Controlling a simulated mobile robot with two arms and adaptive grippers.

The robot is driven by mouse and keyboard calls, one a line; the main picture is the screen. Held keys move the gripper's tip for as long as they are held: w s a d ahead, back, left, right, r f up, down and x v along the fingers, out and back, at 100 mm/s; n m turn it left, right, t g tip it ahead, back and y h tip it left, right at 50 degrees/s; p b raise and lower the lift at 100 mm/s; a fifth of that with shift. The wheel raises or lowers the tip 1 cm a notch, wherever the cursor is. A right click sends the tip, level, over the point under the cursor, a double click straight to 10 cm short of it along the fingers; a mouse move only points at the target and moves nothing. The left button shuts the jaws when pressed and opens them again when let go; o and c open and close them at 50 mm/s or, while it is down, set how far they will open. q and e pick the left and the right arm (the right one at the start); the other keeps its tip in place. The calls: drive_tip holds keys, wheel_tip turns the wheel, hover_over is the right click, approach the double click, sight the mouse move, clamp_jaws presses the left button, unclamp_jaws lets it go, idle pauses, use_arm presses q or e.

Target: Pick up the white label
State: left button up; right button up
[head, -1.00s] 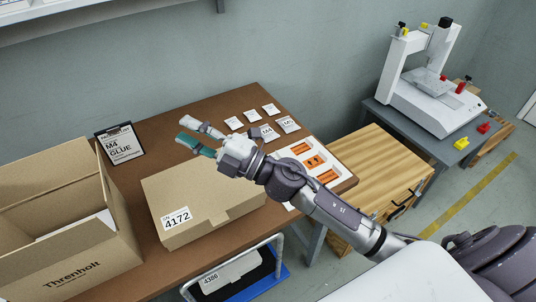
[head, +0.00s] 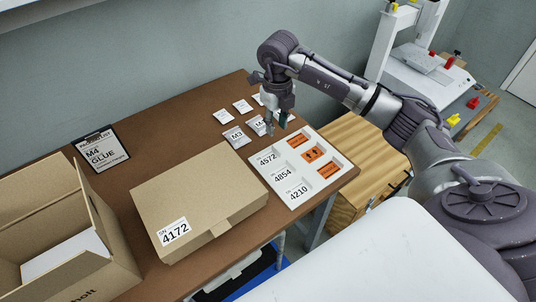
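A white tray (head: 330,158) lies at the right end of the brown table. Its left side holds three white labels, printed 4572 (head: 267,158), 4854 (head: 283,175) and 4210 (head: 299,191). Its right side holds orange labels (head: 313,154). My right gripper (head: 276,124) points down just behind the tray's upper left corner, above the small white packets. Its fingers look apart with nothing between them, and it hides part of the packets. My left gripper is not in view.
A closed cardboard box (head: 195,190) with a 4172 label sits left of the tray. An open carton (head: 92,215) stands at far left, and a clipboard (head: 103,148) lies behind it. Small packets (head: 237,137) lie behind the box. A wooden cabinet (head: 350,140) stands right of the table.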

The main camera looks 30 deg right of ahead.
hover_over(276, 153)
drive_tip(key=f, duration=0.4)
drive_tip(key=shift+s+a+f, duration=0.1)
drive_tip(key=shift+a+f, duration=0.15)
drive_tip(key=shift+f, duration=0.15)
drive_tip(key=shift+d+f+p, duration=0.2)
drive_tip(key=shift+f+p, duration=0.4)
drive_tip(key=shift+f, duration=2.05)
clamp_jaws()
